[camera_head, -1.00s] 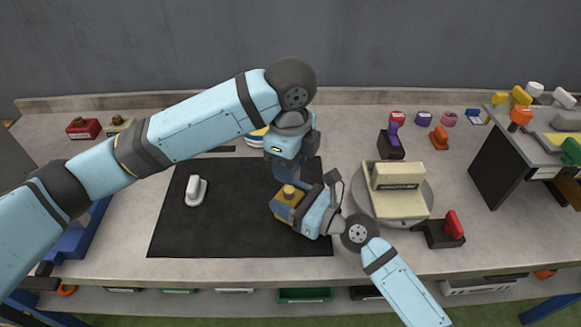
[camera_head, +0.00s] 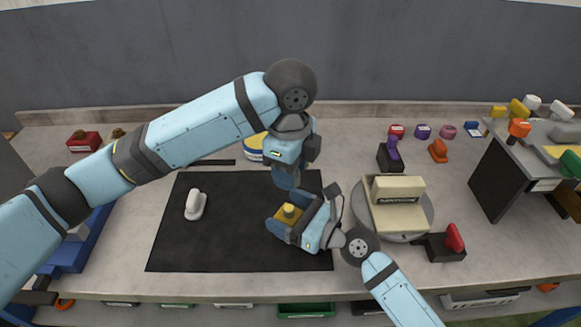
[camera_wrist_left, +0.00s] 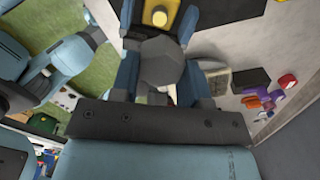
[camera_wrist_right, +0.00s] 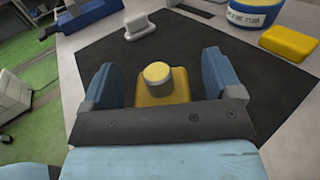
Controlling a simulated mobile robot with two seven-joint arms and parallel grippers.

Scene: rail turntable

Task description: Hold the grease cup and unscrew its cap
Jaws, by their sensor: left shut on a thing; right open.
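The grease cup appears as a yellow block (camera_head: 284,230) with a short round yellow-topped post, on the black mat. In the right wrist view the yellow block (camera_wrist_right: 170,88) stands between the fingers of my right gripper (camera_wrist_right: 165,80). That gripper is open, with visible gaps on both sides. My left gripper (camera_head: 287,182) points down just above the post. In the left wrist view it is shut on a dark grey many-sided piece (camera_wrist_left: 164,56), which looks like the cap. The piece is apart from the post, whose yellow top (camera_wrist_left: 160,17) shows beyond it.
A white handled block (camera_head: 195,205) lies on the mat (camera_head: 225,250). A round turntable (camera_head: 425,215) with a beige block stands right of my right gripper. A white, blue and yellow tub (camera_head: 252,147) is behind my left gripper. A raised shelf (camera_head: 500,180) is at the right.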

